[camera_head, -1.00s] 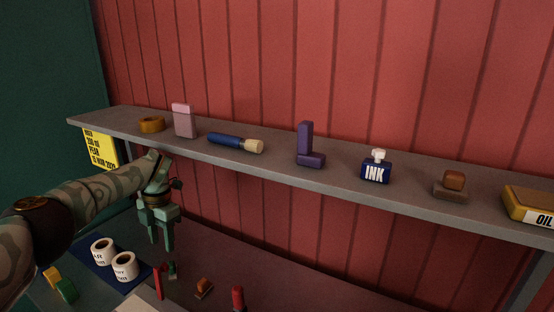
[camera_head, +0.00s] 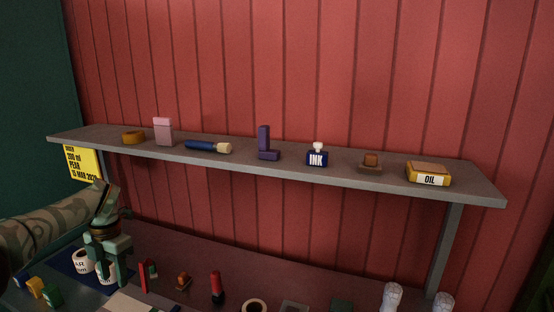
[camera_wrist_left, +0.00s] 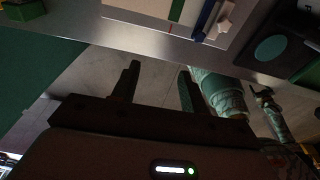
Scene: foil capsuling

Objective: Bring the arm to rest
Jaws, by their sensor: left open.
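My left gripper (camera_head: 111,262) hangs pointing down over the left part of the lower bench, below the shelf. The gripper partly hides one of two white labelled rolls (camera_head: 83,261) on a blue mat (camera_head: 67,270). My right gripper is not seen in the head view. A patterned greenish arm part shows in the left wrist view; I cannot tell its gripper's state.
The shelf (camera_head: 330,173) above holds a pink box (camera_head: 163,132), an ink bottle (camera_head: 317,157), an oil tin (camera_head: 428,174) and other things. On the bench stand a red-topped tool (camera_head: 216,287), a brown stamp (camera_head: 183,281), coloured blocks (camera_head: 52,294) and two pale bottles (camera_head: 392,298).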

